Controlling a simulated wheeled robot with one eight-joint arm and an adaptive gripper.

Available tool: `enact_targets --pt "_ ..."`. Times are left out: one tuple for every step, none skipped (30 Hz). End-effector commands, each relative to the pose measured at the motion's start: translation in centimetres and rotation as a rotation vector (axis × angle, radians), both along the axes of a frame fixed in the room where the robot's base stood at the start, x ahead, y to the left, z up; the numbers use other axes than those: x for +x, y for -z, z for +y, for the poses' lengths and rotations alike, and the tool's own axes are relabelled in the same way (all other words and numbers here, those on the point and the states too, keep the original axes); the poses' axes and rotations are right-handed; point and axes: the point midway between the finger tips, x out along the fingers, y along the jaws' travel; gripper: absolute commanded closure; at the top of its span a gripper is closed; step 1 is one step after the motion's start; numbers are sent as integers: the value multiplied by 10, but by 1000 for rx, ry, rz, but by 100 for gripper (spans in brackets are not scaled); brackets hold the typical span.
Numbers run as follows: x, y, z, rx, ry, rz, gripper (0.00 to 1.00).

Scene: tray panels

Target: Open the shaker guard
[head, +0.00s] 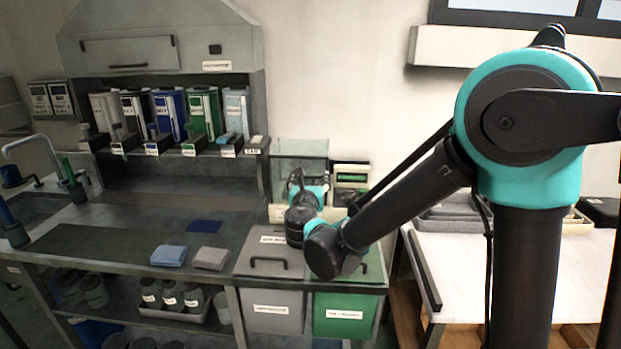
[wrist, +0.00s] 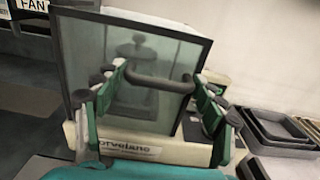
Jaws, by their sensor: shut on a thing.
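The shaker guard (wrist: 85,45) is a dark-framed, see-through pane standing on a cream shaker base (wrist: 180,152) with a label partly reading "orvelane". In the head view the pane (head: 300,150) shows at the right end of the bench, behind my wrist. A dark bar handle (wrist: 160,83) crosses the pane's front. My gripper (wrist: 158,78) has its green and black fingers at the two ends of this bar and is shut on it. My gripper also shows small in the head view (head: 296,178), partly hidden by my arm. The shaker's inside is blurred behind the pane.
A grey lidded bin (head: 271,300) and a green bin (head: 343,315) stand below my forearm. A box with a green display (head: 351,176) is right of the guard. Stacked grey trays (wrist: 282,130) lie farther right. Coloured dispensers (head: 170,113) line the shelf at left.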

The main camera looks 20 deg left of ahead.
Motion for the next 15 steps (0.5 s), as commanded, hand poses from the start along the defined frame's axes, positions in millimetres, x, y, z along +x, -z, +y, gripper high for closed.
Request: enact_targets --pt "1 0 -1 0 3 0 65" --pt "1 0 -1 0 3 0 68" --pt "1 0 -1 0 3 0 73" --pt "1 0 -1 0 4 0 77" --pt "1 0 -1 0 4 0 81" --pt "1 0 -1 0 4 0 82" --pt "1 0 -2 0 4 0 82" --pt "1 0 -2 0 4 1 82" --pt "1 -1 -2 0 4 2 82" --pt "2 -1 -2 -1 5 4 82" --pt "2 -2 -2 -2 5 7 82" --pt "2 -3 -2 -3 5 12 82" --pt "3 -4 -2 -4 5 16 82" --pt "4 -5 -1 -5 6 21 82" --pt "5 -7 -1 -6 6 30 82"
